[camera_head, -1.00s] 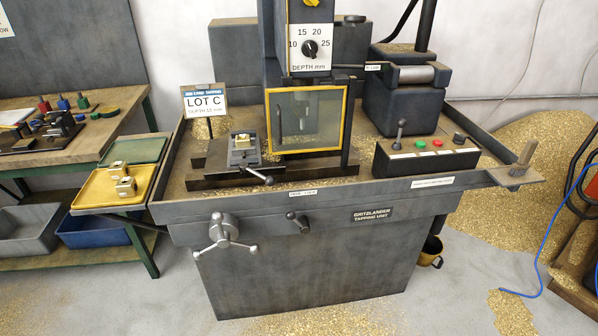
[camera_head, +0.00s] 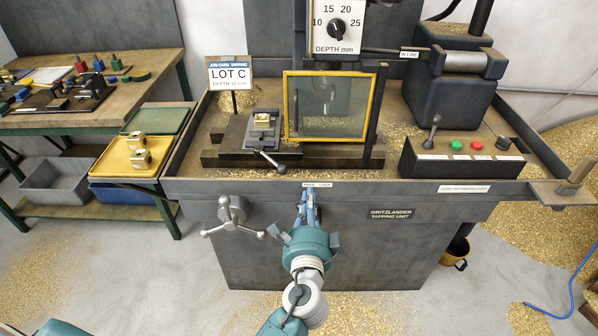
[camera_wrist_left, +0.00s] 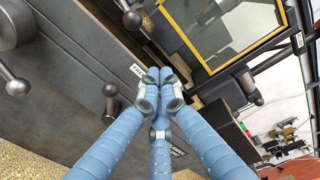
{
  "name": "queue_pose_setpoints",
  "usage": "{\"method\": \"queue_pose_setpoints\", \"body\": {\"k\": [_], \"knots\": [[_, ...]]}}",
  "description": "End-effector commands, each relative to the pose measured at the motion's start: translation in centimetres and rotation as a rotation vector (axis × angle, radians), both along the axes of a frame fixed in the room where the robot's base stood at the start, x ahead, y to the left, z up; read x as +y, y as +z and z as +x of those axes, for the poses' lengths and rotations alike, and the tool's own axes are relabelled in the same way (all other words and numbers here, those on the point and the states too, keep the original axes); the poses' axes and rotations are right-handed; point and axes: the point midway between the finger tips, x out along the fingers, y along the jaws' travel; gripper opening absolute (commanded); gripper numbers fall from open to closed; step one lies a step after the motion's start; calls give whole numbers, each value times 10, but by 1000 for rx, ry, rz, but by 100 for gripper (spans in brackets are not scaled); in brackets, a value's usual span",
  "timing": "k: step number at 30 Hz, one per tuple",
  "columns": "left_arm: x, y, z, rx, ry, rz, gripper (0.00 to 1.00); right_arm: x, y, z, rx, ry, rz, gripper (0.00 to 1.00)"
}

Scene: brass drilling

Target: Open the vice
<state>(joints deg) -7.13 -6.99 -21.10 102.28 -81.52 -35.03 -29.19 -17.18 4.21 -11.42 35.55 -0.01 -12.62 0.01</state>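The small grey vice (camera_head: 262,137) sits on the machine's dark table with a brass block (camera_head: 262,118) between its jaws. Its handle (camera_head: 270,161) sticks out at the front with a round knob. In the left wrist view the handle's knob (camera_wrist_left: 132,19) shows near the top. My left gripper (camera_head: 307,205) is in front of the machine's front edge, below and right of the vice handle, apart from it. In the left wrist view its blue fingers (camera_wrist_left: 160,78) come together at the tips with nothing visible between them. My right gripper is in neither view.
A glass guard in a yellow frame (camera_head: 333,131) stands right of the vice. A three-armed handwheel (camera_head: 233,213) juts from the front. A lock lever (camera_wrist_left: 110,90) is beside my fingers. A control box (camera_head: 460,162) stands at right; a yellow tray (camera_head: 122,163) holds brass parts at left.

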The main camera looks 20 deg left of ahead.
Motion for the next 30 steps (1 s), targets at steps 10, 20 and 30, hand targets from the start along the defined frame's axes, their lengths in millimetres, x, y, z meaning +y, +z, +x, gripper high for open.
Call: {"method": "queue_pose_setpoints", "body": {"k": [10, 20, 30], "knots": [[4, 0, 16, 0, 0, 0, 0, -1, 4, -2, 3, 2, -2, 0], [21, -4, 83, 1, -1, 1, 0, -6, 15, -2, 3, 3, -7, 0], [53, 1, 79, 3, 0, -2, 0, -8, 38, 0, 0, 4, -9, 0]]}}
